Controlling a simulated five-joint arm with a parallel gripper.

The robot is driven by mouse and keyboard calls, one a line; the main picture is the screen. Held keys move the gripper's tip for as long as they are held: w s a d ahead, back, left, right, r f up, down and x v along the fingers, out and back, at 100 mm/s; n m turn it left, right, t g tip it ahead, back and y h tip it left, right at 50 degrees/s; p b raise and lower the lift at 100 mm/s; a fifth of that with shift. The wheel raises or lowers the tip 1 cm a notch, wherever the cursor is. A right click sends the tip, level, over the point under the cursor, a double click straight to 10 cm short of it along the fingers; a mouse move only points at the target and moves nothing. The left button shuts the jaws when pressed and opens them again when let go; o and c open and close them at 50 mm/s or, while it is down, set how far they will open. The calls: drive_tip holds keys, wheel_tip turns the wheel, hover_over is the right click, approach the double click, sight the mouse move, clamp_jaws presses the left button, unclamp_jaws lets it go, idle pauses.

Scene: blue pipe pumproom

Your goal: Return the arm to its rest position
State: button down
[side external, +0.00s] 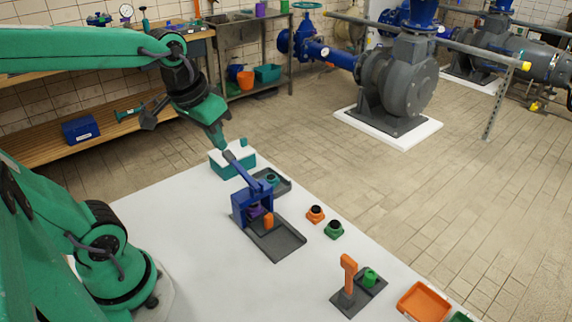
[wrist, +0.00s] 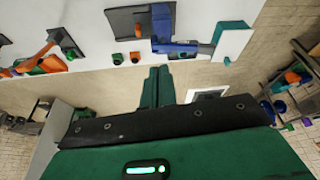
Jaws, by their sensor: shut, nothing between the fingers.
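My arm is green with dark joints and reaches in from the left in the side view. My gripper (side external: 223,143) is shut and empty. Its fingers point down, above and close to the blue lever press (side external: 252,200) and the teal-and-white box (side external: 222,165) at the table's far end; I cannot tell whether it touches the lever. In the wrist view the green fingers (wrist: 158,82) lie together with nothing between them. The blue press also shows in the wrist view (wrist: 163,22), beside the white box face (wrist: 232,42).
On the white table (side external: 180,270) stand small orange (side external: 315,214) and green (side external: 334,229) pieces with dark tops, an orange-handled device (side external: 348,275) and an orange tray (side external: 425,302). A wooden bench (side external: 60,145) runs along the wall. Tiled floor (side external: 480,190) lies open to the right.

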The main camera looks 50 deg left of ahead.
drive_tip(key=shift+m+t, duration=0.8)
drive_tip(key=shift+m, duration=0.1)
drive_tip(key=shift+s+d+f, duration=0.15)
drive_tip(key=shift+s+d, duration=0.6)
drive_tip(key=shift+s, duration=0.2)
drive_tip(key=shift+s+d+f, duration=0.1)
drive_tip(key=shift+s+d, duration=0.65)
drive_tip(key=shift+s, duration=0.15)
